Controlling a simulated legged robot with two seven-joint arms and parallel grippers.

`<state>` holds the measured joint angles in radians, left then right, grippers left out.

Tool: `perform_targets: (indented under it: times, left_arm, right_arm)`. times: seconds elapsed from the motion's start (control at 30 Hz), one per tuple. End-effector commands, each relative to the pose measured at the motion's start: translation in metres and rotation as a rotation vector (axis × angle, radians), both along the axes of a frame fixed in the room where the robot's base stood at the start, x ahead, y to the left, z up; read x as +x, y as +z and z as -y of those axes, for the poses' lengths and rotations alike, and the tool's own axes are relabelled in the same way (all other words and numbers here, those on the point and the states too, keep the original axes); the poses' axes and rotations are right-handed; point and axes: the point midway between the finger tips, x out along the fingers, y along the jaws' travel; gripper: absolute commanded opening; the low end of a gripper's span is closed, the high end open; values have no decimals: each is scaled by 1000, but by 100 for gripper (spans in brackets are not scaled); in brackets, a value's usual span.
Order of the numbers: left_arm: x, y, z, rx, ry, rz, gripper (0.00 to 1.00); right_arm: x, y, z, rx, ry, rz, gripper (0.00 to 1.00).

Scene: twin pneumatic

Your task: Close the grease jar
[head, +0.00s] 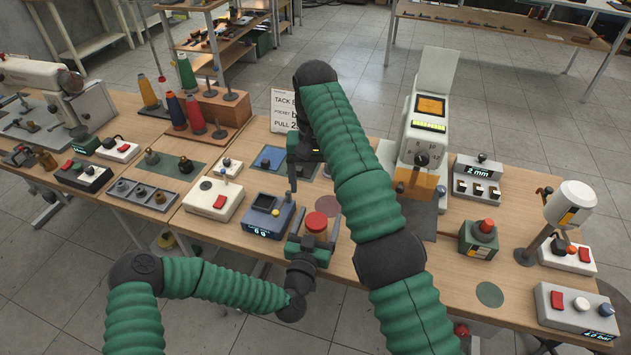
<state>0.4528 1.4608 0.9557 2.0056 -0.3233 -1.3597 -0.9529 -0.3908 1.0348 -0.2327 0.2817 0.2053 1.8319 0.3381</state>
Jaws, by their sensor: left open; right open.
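A small jar with an amber body (315,236) and a round red top (316,222) stands near the front middle of the table; I take it to be the grease jar. I cannot tell whether the red top is a seated lid. My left gripper (311,243) is open, with its fingers around the jar's lower part from the front. Whether they touch it is unclear. My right gripper (293,186) is open and points down, above and behind the blue weighing device (266,215), left of the jar. Its fingertips are small and partly hidden by my arm.
A white box with a red button (213,200) stands left of the weighing device. A brown round patch (328,206) lies behind the jar. A white dial machine (424,140) stands behind my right arm. A green box with a red knob (480,238) stands to the right.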

Motion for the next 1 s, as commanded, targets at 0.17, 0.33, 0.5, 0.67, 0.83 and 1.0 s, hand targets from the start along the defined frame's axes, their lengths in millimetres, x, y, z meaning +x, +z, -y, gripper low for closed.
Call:
perform_targets:
  times: [0.17,0.33,0.5,0.67,0.83,1.0]
  left_arm:
    - [-18,0,-4,0,-3,-1,78]
    - [-56,0,-14,1,-4,-2,78]
    - [-98,-1,-25,1,-5,-3,78]
    - [-133,-2,-35,0,-3,-3,78]
    - [-156,-2,-42,0,-3,-2,78]
    - [-162,-1,-44,-1,0,-1,78]
  right_arm:
    - [0,2,0,0,0,0,77]
    - [0,4,0,0,0,0,77]
    - [0,5,0,0,0,0,77]
    - [0,4,0,0,0,0,77]
    - [0,3,0,0,0,0,77]
    - [0,3,0,0,0,0,77]
